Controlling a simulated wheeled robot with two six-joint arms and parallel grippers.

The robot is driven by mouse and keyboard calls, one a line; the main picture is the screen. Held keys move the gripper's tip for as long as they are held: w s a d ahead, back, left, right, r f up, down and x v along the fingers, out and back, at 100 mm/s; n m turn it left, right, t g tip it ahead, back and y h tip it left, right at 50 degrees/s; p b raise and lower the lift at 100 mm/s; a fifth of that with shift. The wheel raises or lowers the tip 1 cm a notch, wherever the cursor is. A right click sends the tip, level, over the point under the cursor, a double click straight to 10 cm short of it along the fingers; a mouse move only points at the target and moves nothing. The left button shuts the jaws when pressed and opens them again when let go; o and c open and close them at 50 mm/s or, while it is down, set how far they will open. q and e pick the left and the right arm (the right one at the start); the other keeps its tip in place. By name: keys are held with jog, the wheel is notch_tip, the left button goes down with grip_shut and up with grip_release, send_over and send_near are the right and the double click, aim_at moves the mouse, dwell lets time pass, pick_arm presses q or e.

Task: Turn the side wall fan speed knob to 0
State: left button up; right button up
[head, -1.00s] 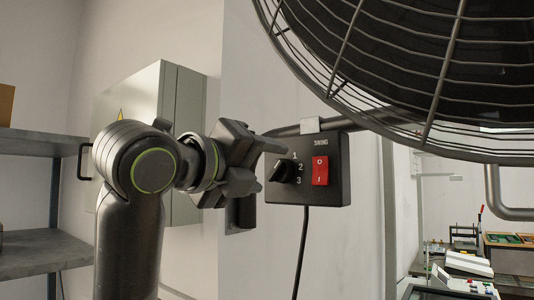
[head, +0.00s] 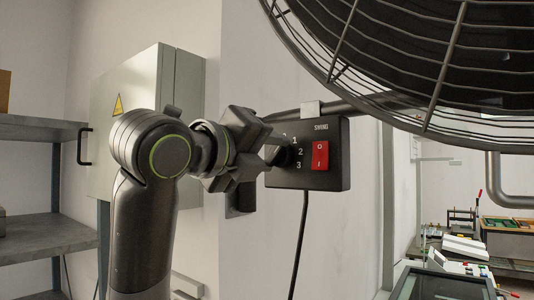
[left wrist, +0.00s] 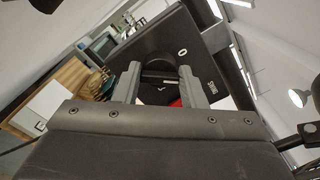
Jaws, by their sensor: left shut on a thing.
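The fan speed knob (head: 284,156) is a black round knob on the left of the black control box (head: 337,172). Numbers 1, 2 and 3 show beside it; another mark above is partly covered by my gripper. My left gripper (head: 273,151) reaches in from the left with its fingers at the knob. In the left wrist view the knob (left wrist: 158,68) sits between the two fingers of the gripper (left wrist: 160,76), which are shut on it. A 0 shows on the panel there. The knob's pointer direction is hard to tell. My right gripper is not in view.
A red rocker switch (head: 320,155) is just right of the knob. The large wire fan cage (head: 430,125) hangs above right. A grey wall cabinet (head: 150,85) is behind my left arm, and shelves (head: 45,190) are at far left.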

pick_arm(q)
jog(key=n+b, duration=0.2)
jog(key=n, duration=0.1)
jog(key=shift+f+b, duration=0.25)
jog(key=shift+b, duration=0.15)
jog(key=shift+n+b, duration=1.25)
jog(key=shift+n, duration=1.15)
jog(key=o, duration=1)
jog(key=shift+a+r, duration=0.1)
jog(key=b+v, duration=0.7)
jog(key=v, duration=1)
jog(key=shift+s+a, duration=0.1)
jog(key=shift+s, duration=0.05)
